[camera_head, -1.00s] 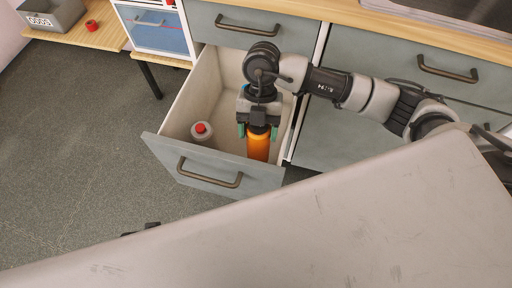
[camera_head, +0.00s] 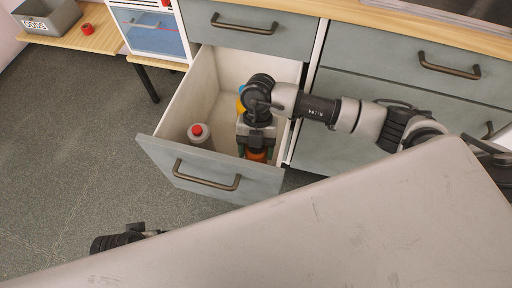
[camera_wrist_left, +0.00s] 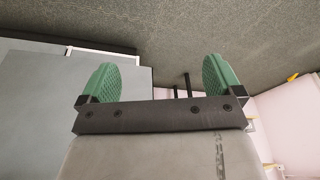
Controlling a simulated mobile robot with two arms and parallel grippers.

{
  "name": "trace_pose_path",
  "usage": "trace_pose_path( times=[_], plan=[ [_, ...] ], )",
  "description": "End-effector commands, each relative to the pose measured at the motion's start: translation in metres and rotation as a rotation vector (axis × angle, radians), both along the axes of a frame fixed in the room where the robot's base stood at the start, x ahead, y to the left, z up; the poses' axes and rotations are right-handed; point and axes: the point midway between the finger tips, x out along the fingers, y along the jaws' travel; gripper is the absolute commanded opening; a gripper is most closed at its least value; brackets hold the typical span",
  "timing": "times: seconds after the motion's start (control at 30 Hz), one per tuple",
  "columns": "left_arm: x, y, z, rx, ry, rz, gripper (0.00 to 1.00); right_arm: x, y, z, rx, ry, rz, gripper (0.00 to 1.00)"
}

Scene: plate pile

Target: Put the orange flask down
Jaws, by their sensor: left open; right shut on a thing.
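The orange flask (camera_head: 257,155) is inside the open drawer (camera_head: 222,177), near its right side. Only a small part of the flask shows below my right gripper (camera_head: 256,149), which points down into the drawer and is shut on it. Whether the flask touches the drawer floor is hidden. My left gripper (camera_wrist_left: 160,82) shows in the left wrist view with its two green fingers wide apart and nothing between them. In the head view only a dark part of the left arm shows at the lower left.
A grey bottle with a red cap (camera_head: 199,135) stands in the drawer's left part. A pale surface (camera_head: 330,220) fills the front right. A grey bin (camera_head: 46,17) and a red item (camera_head: 87,29) sit on a wooden bench at the upper left.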

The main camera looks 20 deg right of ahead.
Motion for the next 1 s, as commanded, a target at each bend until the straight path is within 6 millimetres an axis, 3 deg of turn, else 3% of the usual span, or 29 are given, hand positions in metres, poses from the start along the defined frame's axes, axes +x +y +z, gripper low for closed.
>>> trace_pose_path(
  times=[0.1,0.13,0.27,0.67,1.0],
  plan=[
    [0.000,0.000,0.003,0.000,-0.002,0.000,0.95,0.000,0.000,-0.002,0.002,-0.001,0.000,0.03],
    [0.000,0.000,0.004,-0.001,-0.003,0.000,0.95,0.000,0.000,-0.002,0.000,0.000,0.000,0.68],
    [-0.001,0.000,0.003,0.000,-0.001,0.000,0.95,0.000,0.000,-0.002,0.000,0.000,0.000,0.88],
    [0.000,0.000,0.004,-0.001,-0.007,0.001,0.95,0.002,0.000,0.005,0.000,-0.002,0.000,0.90],
    [0.003,-0.001,-0.045,0.001,0.027,-0.004,0.95,0.026,-0.011,0.069,0.001,-0.005,0.000,0.90]
  ],
)
